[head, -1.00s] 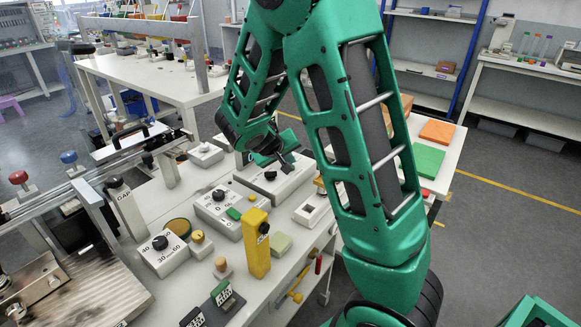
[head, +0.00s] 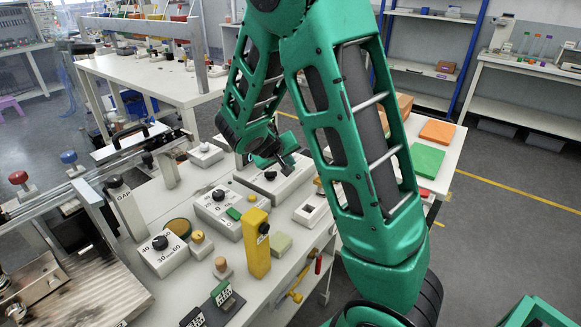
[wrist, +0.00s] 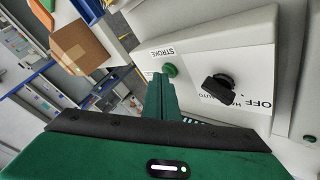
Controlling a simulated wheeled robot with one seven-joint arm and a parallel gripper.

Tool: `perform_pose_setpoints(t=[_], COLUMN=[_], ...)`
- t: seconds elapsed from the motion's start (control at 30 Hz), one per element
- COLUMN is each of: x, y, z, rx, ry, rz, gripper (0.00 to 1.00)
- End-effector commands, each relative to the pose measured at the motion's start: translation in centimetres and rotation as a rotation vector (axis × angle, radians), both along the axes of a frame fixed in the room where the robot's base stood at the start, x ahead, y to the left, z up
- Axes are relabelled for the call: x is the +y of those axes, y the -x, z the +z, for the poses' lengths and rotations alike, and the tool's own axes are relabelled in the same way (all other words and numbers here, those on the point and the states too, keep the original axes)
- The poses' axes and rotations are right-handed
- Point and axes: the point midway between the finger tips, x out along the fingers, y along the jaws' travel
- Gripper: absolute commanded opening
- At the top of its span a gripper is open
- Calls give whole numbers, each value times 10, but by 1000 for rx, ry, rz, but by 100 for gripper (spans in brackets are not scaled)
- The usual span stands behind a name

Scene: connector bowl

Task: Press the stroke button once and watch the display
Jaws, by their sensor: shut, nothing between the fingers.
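The green stroke button (wrist: 169,70) sits on a white control box (wrist: 225,50) beside a STROKE label in the wrist view. My gripper (wrist: 163,80) is shut and empty, its green fingertips right by the button. I cannot tell whether they touch it. A black rotary knob (wrist: 218,88) with OFF, HAND and AUTO marks is on the same box. In the head view my gripper (head: 291,162) is over the box (head: 273,184), and the button cannot be made out there. I cannot identify which part is the display.
Another white box with a knob and a green button (head: 234,214) stands nearer on the bench. A yellow post (head: 257,245) and a white box with a 30–60 dial (head: 163,255) stand closer still. An orange block (head: 437,131) and a green block (head: 427,160) lie to the right.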

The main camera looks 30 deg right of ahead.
Motion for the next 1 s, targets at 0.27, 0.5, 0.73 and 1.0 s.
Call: perform_pose_setpoints(t=[0.27,0.5,0.73,1.0], x=[0,0,0,0], y=[0,0,0,0], z=[-3,-3,1,14], rx=[1,1,-1,0], ry=[0,0,0,0], rz=[0,0,-1,0], gripper=[0,0,0,0])
